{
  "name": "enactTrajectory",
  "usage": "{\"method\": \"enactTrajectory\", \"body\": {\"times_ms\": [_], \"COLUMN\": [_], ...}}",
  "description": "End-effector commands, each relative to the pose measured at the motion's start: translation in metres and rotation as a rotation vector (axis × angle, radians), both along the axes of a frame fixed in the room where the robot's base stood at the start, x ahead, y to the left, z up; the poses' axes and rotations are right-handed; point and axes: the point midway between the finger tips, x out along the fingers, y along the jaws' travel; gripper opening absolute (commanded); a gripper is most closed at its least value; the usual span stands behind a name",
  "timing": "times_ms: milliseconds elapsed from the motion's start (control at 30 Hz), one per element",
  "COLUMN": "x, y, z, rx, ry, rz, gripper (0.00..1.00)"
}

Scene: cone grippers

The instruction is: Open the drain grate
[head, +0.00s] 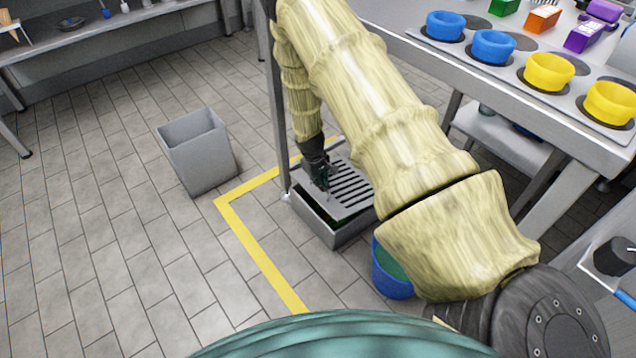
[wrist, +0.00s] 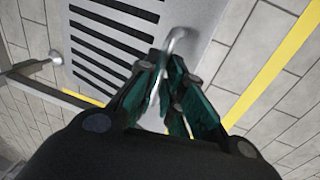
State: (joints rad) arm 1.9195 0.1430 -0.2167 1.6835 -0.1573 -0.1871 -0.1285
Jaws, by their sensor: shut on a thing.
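The drain grate (head: 352,187) is a grey slotted metal plate on top of a low metal drain box (head: 345,233) on the floor. In the head view it looks tilted, with a dark gap between it and the box's near-left side. In the wrist view the grate (wrist: 115,38) fills the upper left, with a curved metal handle (wrist: 177,38) near its edge. My gripper (head: 325,186) is shut on the handle; its teal-padded fingers (wrist: 175,85) close around it in the wrist view. Part of the grate is hidden behind my arm in the head view.
A grey bin (head: 197,155) stands left of the drain. A blue bucket (head: 390,275) is just right of the box, partly behind my arm. A metal table leg (head: 276,120) rises beside the drain.

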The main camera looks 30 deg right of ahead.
Motion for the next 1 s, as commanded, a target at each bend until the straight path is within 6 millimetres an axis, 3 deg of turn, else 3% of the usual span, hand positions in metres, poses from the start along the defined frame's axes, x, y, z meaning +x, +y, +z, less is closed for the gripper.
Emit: {"method": "enactTrajectory", "body": {"times_ms": [33,333,400,500,1000], "x": [0.0001,0.0009,0.0012,0.0017,0.0031], "y": [-0.0118,-0.0136,-0.0134,-0.0117,-0.0036], "z": [0.0037,0.0019,0.0017,0.0017,0.0038], "rx": [-0.011,-0.011,-0.011,-0.01,-0.006], "ry": [-0.004,-0.007,-0.007,-0.006,-0.003], "rz": [-0.004,-0.004,-0.004,-0.003,0.003], "gripper": [0.0,0.0,0.18,0.32,0.32]}}
